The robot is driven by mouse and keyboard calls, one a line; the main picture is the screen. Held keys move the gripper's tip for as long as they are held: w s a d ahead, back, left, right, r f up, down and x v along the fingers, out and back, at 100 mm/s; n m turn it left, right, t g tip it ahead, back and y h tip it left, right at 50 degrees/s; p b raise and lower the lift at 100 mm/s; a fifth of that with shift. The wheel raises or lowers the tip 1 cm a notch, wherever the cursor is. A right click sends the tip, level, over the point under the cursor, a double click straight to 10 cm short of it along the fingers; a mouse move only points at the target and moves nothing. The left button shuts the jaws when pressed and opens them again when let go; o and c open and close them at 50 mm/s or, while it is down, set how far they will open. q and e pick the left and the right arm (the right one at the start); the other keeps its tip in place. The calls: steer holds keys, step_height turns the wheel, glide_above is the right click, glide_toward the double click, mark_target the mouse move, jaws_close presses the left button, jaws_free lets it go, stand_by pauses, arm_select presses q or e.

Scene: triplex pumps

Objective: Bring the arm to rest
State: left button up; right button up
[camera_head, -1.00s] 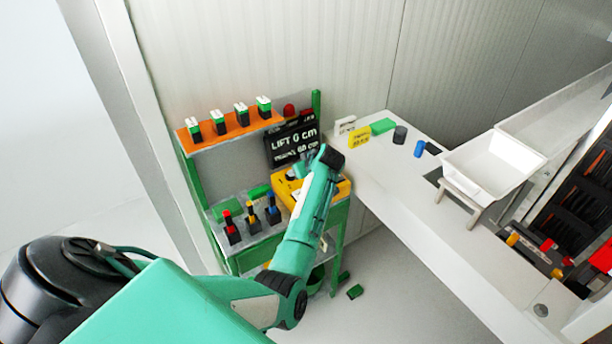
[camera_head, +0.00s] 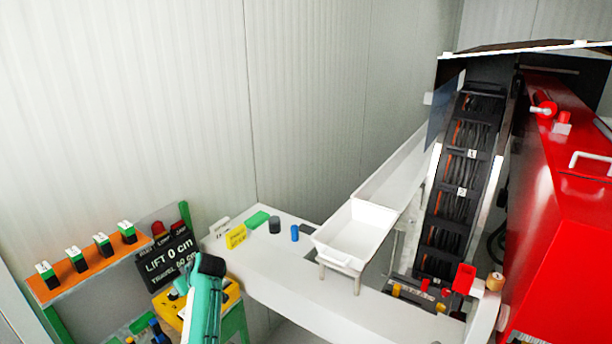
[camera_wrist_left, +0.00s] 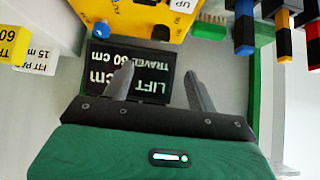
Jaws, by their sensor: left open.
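My left arm (camera_head: 204,308) rises from the bottom of the head view, its dark wrist end in front of the yellow control box (camera_head: 228,296). My left gripper (camera_wrist_left: 159,70) shows in the left wrist view with its two grey fingers spread apart and nothing between them. Behind the fingers is the black display (camera_wrist_left: 134,82), upside down there. In the head view the display (camera_head: 170,262) reads "LIFT 0 cm" and a travel line of 60 cm. My right gripper is in neither view.
An orange shelf (camera_head: 90,268) carries several green-and-black switches. A white bench (camera_head: 285,305) holds a white tray (camera_head: 355,238), a yellow label, a green block and dark and blue cylinders. A red machine (camera_head: 565,230) stands at the right beside a black cable rack (camera_head: 455,185).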

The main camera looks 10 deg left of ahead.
arm_select(q)
steer(key=s+d+f+m+h, duration=0.2)
steer(key=s+d+m, duration=0.25)
steer(key=s, duration=0.55)
steer(key=s+d+f+m+h, duration=0.1)
steer(key=s+d+f+m, duration=0.15)
steer(key=s+d, duration=0.55)
steer(key=s+d+f+m+h, duration=0.1)
steer(key=s+d+m+h, duration=0.2)
steer(key=s, duration=0.9)
steer(key=s+d+r+m+h, duration=0.25)
steer(key=s+d+m, duration=0.25)
steer(key=s+d, duration=0.55)
step_height(320, 180, down, 33)
steer(key=s+a+g+b, duration=0.1)
steer(key=a+b, duration=0.1)
steer(key=b, duration=0.4)
steer(key=s+a+f+g+b, duration=0.1)
steer(key=s+f+b, duration=0.1)
steer(key=s+f, duration=0.8)
steer(key=s+a+f+b, duration=0.2)
steer(key=s+f, duration=0.8)
steer(key=f, duration=0.8)
steer(key=shift+s+g+b, duration=0.15)
steer(key=shift+g+b, duration=0.25)
steer(key=shift+b, duration=0.2)
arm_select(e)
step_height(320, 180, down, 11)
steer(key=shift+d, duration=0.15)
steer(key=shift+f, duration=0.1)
